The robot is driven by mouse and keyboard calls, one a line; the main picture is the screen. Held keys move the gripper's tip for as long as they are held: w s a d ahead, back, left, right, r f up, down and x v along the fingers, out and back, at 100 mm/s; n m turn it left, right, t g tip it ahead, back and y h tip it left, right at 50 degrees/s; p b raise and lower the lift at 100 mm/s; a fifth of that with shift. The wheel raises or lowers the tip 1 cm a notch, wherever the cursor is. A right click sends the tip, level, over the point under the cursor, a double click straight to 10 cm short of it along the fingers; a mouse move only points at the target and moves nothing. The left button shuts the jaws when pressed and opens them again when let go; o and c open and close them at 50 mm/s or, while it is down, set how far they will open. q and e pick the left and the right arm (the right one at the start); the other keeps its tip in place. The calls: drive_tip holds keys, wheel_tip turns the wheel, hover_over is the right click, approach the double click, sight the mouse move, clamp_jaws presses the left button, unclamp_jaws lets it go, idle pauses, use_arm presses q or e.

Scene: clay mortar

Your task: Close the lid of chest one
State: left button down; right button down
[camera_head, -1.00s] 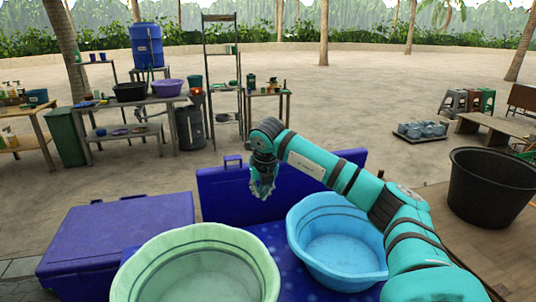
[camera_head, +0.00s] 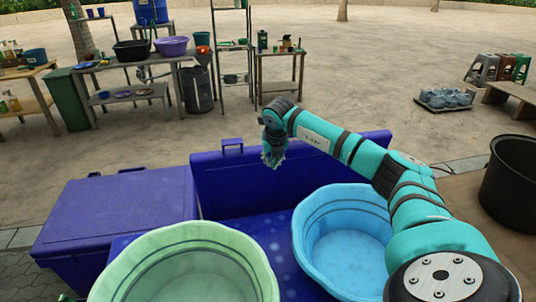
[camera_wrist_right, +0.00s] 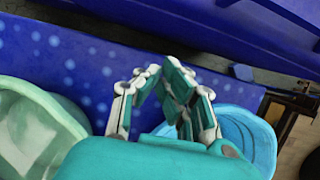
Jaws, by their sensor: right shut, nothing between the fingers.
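A dark blue chest lid (camera_head: 290,172) stands upright behind two basins in the head view, with a small handle on its top edge. A blue chest (camera_head: 115,215) at the left has its lid down. I cannot tell which is chest one. My right gripper (camera_head: 273,160) is shut and empty, pointing down by the upper middle of the upright lid. I cannot tell whether it touches it. In the right wrist view the gripper (camera_wrist_right: 168,78) has its fingertips together above the spotted blue surface (camera_wrist_right: 65,65). My left gripper is not in view.
A pale green basin (camera_head: 190,240) and a light blue basin (camera_head: 345,215) stand on the spotted blue surface in front of the upright lid. A large black tub (camera_head: 515,185) is at the right. Tables and shelves stand farther back on open sand.

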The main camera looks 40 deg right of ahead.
drive_tip(key=w+d+f+p, duration=0.1)
drive_tip(key=w+d+f, duration=0.1)
drive_tip(key=w, duration=0.2)
drive_tip(key=shift+w+d+f+p, duration=0.3)
drive_tip(key=shift+w+d+f, duration=0.05)
drive_tip(key=shift+d, duration=0.05)
